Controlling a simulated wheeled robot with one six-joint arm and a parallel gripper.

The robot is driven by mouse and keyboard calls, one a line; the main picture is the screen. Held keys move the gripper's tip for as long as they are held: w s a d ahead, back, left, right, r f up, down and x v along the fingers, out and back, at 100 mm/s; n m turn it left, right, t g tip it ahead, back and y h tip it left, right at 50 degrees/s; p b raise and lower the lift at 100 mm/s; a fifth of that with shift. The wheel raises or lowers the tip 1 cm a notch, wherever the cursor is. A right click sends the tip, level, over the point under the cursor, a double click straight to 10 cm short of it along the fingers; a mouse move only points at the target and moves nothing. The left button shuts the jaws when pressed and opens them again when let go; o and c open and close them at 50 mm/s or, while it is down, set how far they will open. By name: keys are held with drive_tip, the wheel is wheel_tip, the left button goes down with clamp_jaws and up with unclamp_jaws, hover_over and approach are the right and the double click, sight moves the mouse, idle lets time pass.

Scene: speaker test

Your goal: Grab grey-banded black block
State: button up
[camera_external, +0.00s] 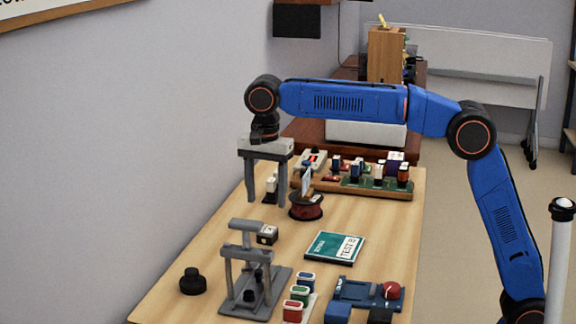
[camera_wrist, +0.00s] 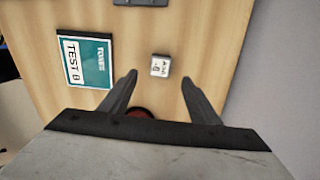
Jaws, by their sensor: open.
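A small dark block (camera_external: 267,234) with a light, marked face stands on the wooden table beside the grey fixture. It looks like the grey-banded black block, but the band is too small to make out clearly. In the wrist view the block (camera_wrist: 160,66) shows a pale face with dark marks, between and just beyond the fingertips. My gripper (camera_external: 265,204) points down above the table, behind the block in the external view. Its fingers (camera_wrist: 159,79) are spread wide with nothing between them, and they do not touch the block.
A grey fixture (camera_external: 258,278) stands close in front of the block. A dark red spool (camera_external: 306,207) sits near my gripper. A teal TEST B booklet (camera_external: 335,247) lies to the right. A black knob (camera_external: 193,282) and a blue vise (camera_external: 365,292) are nearer the front.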

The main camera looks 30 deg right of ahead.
sight(267, 229)
drive_tip(key=shift+w+d+f, duration=0.1)
drive_tip(key=shift+f, duration=2.3)
drive_tip(key=shift+w+d+f, duration=0.1)
drive_tip(key=shift+f, duration=2.3)
drive_tip(key=shift+c, duration=0.7)
drive_tip(key=c, duration=1)
